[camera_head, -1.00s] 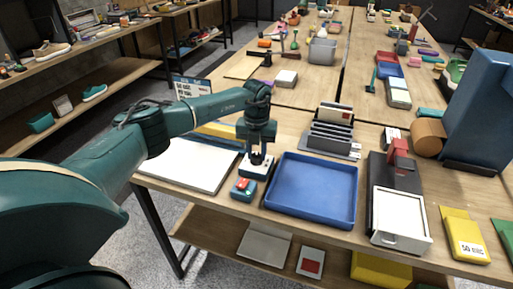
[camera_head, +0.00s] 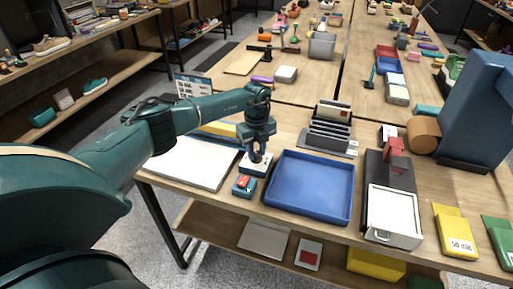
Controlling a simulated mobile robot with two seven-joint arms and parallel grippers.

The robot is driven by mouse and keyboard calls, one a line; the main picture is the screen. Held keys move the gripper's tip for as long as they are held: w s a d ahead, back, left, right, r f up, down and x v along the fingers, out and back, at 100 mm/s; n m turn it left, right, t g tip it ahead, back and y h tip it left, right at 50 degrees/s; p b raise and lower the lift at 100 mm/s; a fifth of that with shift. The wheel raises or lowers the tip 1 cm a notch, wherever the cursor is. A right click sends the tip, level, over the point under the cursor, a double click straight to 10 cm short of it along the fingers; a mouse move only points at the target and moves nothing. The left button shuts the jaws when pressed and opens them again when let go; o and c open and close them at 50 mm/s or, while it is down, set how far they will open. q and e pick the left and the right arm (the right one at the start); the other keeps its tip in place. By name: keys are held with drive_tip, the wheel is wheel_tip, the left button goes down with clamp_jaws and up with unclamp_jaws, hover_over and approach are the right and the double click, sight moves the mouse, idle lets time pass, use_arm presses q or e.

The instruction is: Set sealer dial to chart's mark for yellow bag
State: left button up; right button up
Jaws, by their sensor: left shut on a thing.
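My left gripper (camera_head: 257,156) points down from the end of its arm and is shut on the dark dial knob of a small white-topped dial box (camera_head: 254,168). The fingers hide most of the knob, so its setting cannot be read. A small teal box with a red top (camera_head: 243,185) sits just in front of the dial box. A chart card (camera_head: 194,86) stands behind my left forearm, partly hidden, its text too small to read. A yellow bag (camera_head: 455,230) with a white label lies at the right of the table. My right gripper is out of view.
A blue tray (camera_head: 312,211) lies right of the dial box. A grey slotted rack (camera_head: 330,132) stands behind it, and a dark device with a white plate (camera_head: 392,215) to its right. A white slab (camera_head: 190,166) lies left. A green bag (camera_head: 498,238) is at the right edge.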

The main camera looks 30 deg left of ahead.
sight(256, 152)
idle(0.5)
use_arm(q)
drive_tip(key=o, duration=1)
drive_tip(key=shift+r, duration=0.15)
wheel_tip(256, 152, up, 13)
drive_tip(key=b, duration=0.1)
drive_tip(key=shift+b, duration=0.4)
